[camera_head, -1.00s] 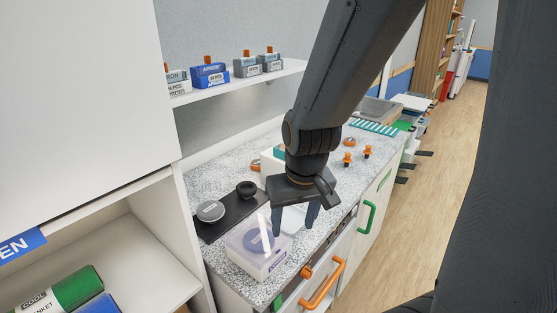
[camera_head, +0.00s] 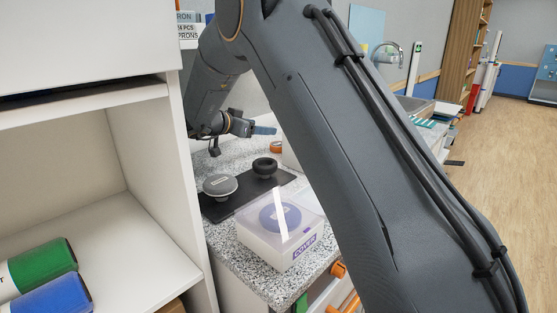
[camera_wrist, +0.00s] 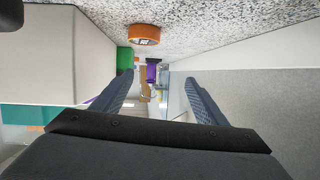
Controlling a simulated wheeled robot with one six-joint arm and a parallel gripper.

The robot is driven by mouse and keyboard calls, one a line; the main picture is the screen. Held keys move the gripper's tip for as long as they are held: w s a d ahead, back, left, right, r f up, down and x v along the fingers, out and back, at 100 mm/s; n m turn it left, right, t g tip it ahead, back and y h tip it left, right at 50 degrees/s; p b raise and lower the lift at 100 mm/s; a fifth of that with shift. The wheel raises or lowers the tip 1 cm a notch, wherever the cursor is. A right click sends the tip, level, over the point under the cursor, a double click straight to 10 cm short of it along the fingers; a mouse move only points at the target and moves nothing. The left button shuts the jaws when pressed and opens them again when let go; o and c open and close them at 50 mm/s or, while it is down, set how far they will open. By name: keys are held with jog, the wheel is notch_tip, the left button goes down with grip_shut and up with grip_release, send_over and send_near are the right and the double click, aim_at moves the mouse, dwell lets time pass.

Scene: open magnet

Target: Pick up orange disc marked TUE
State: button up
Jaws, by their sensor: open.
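An orange disc (camera_wrist: 145,34) with a small dark-and-white mark lies on the speckled counter in the wrist view; I cannot read the mark surely. That view looks upside down, with the counter along its top. My gripper (camera_wrist: 162,88) is open and empty, with the disc beyond its fingertips and apart from them. In the head view my gripper (camera_head: 266,130) points right, level above the back of the counter. An orange disc (camera_head: 276,147) shows partly below its tips, probably the same one. My arm hides much of the counter there.
A clear lidded box (camera_head: 282,235) stands at the counter's front. A black tray (camera_head: 215,210) holds a grey round piece (camera_head: 220,186) and a black knob (camera_head: 264,167). A white block (camera_wrist: 65,55) stands beside the gripper. Green (camera_wrist: 124,60) and purple (camera_wrist: 151,72) items lie beyond.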

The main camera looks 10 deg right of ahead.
aim_at(277, 144)
jog(key=f+g, duration=0.1)
jog(key=s+f, duration=0.1)
jog(key=s+f+m+g+h+b, duration=0.1)
jog(key=shift+a+f+g, duration=0.3)
jog(key=shift+a+f, duration=0.05)
jog(key=shift+a, duration=0.05)
jog(key=shift+d+f, duration=0.2)
jog(key=shift+d, duration=0.1)
jog(key=shift+p+x, duration=0.4)
jog(key=shift+x, duration=3.05)
jog(key=shift+s, duration=0.15)
jog(key=c, duration=1.1)
